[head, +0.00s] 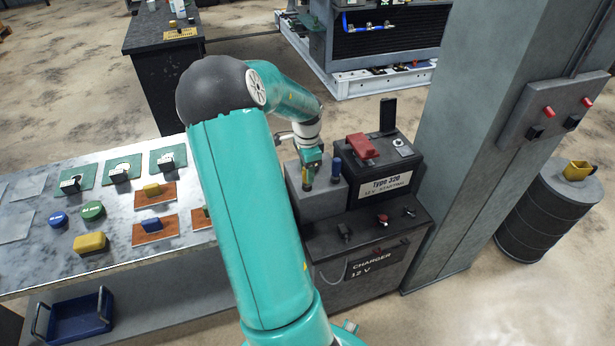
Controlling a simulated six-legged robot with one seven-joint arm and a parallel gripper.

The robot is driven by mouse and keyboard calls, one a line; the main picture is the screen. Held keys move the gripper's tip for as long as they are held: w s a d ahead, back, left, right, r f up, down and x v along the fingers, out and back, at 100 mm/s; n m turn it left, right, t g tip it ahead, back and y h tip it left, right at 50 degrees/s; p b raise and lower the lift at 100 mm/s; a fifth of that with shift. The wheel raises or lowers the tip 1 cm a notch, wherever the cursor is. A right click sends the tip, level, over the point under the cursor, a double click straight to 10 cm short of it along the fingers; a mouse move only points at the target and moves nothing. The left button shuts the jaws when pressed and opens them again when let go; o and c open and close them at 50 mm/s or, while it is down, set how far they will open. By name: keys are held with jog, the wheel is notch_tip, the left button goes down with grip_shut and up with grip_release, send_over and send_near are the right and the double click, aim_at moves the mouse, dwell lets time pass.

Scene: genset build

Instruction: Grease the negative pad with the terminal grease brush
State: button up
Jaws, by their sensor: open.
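The battery (385,183) labelled "Type 320" stands on the charger cabinet. On its top are a red cover (361,147), an upright black piece (388,115) and a small pale pad with a round centre (403,148). I see no minus mark, so I cannot confirm that this is the negative pad. A grey block (318,205) left of the battery holds a blue-handled tool (336,170) and a yellowish-handled one (307,185). Which is the grease brush I cannot tell. My gripper (309,180) is open, pointing down over the block at the yellowish handle; contact is unclear.
The charger (372,272) has small knobs and clips on its top. A metal bench (110,245) with coloured pads and blocks lies left. A grey pillar (465,140) rises close to the battery's right. A drum (548,210) with a yellow mug stands farther right.

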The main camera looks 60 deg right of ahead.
jog(key=c, duration=0.9)
jog(key=shift+r, duration=3)
